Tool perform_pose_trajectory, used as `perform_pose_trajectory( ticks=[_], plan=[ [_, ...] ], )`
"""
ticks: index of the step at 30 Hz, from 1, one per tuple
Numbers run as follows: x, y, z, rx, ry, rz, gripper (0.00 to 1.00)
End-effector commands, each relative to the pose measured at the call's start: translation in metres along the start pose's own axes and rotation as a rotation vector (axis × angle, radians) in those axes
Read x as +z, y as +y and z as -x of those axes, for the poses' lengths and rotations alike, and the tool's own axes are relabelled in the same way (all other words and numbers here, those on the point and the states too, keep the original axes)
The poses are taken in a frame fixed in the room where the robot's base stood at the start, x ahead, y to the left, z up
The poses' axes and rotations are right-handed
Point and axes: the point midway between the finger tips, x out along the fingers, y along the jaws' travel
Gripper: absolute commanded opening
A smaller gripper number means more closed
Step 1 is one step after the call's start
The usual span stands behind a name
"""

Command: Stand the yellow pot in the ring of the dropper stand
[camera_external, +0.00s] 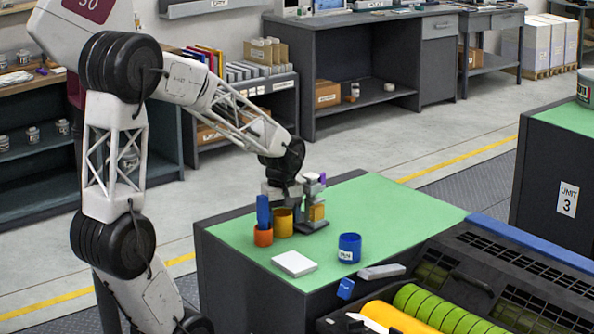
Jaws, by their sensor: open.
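A yellow pot (283,222) stands upright on the green mat of the bench, right of an orange pot (263,237) that has a tall blue piece (263,211) in or behind it. A grey stand with a dark base (314,226), apparently the dropper stand, is just right of the yellow pot. A purple piece is at its top, and a yellow-orange item (317,212) shows low in it; its ring cannot be made out. My gripper (290,198) is open, low behind the yellow pot and beside the stand. Its fingertips are partly hidden, and contact cannot be told.
A blue labelled pot (350,249), a white block (294,263) and a grey block (382,271) lie toward the front of the bench. A machine with yellow and green rollers (428,306) adjoins at the front right. The mat's right part is clear.

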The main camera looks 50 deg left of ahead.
Motion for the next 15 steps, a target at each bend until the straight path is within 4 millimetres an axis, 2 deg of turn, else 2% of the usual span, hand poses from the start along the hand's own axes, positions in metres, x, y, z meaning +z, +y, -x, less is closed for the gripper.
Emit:
perform_pose_trajectory(
  ticks=[1, 12, 15],
  plan=[
    [0.0000, 0.0000, 0.0000, 0.000, 0.000, 0.000, 0.63],
    [-0.0002, 0.0003, 0.0006, 0.001, 0.001, 0.000, 0.08],
    [-0.0002, 0.0003, 0.0007, 0.001, 0.001, 0.000, 0.08]
  ],
)
